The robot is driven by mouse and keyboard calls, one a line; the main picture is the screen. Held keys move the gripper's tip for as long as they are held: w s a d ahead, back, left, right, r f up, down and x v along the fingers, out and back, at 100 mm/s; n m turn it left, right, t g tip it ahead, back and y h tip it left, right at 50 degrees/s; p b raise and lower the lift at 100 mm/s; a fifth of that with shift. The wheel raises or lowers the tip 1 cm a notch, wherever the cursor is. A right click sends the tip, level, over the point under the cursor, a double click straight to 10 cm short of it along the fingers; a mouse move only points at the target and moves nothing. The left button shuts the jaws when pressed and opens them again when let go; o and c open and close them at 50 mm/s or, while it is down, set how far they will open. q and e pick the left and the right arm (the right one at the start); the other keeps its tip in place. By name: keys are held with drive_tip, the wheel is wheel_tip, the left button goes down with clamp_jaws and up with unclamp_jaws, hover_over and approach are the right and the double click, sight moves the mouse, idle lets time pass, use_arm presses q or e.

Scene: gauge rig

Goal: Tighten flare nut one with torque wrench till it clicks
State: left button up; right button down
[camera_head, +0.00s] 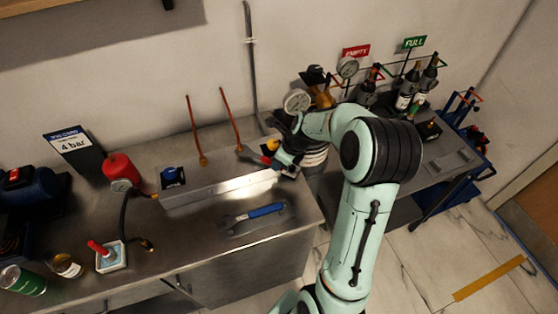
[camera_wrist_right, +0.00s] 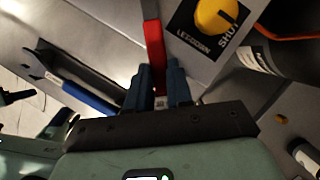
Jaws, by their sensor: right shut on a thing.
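My right gripper (camera_head: 284,160) is shut on the red handle of the torque wrench (camera_head: 257,158), over the right end of the metal block on the bench. The handle also shows between the fingers in the right wrist view (camera_wrist_right: 154,45). The wrench's head end lies by the foot of the right copper pipe (camera_head: 230,118); I cannot tell whether it sits on a nut there. A brass flare nut (camera_head: 203,161) shows at the foot of the left copper pipe. Which nut is number one is not readable. My left gripper is not clearly in view.
A blue-handled spanner (camera_head: 262,211) lies on the bench in front of the block. A yellow knob (camera_wrist_right: 215,14) marked shut is close beside the wrench. A red cylinder (camera_head: 118,168), gauges and a 4 bar sign (camera_head: 68,142) stand around. Bottles (camera_head: 405,90) stand at the right.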

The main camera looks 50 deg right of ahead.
sight(287, 174)
drive_tip(key=shift+a, duration=0.15)
use_arm(q)
drive_tip(key=shift+w+r, duration=0.2)
drive_tip(key=shift+w, duration=0.1)
use_arm(e)
drive_tip(key=shift+s+a+m+h, duration=0.1)
drive_tip(key=shift+a+m+h, duration=0.4)
drive_tip(key=shift+a+m, duration=0.9)
drive_tip(key=shift+a, duration=0.45)
use_arm(q)
drive_tip(key=shift+s+f, duration=0.2)
drive_tip(key=shift+s, duration=0.1)
use_arm(e)
drive_tip(key=shift+s+d, duration=0.1)
drive_tip(key=shift+d, duration=0.2)
use_arm(q)
drive_tip(key=shift+s+f+b, duration=0.45)
drive_tip(key=shift+s+f, duration=0.15)
drive_tip(key=shift+s, duration=0.1)
use_arm(e)
drive_tip(key=shift+d+n, duration=0.8)
drive_tip(key=shift+d, duration=0.05)
use_arm(q)
drive_tip(key=shift+s, duration=0.1)
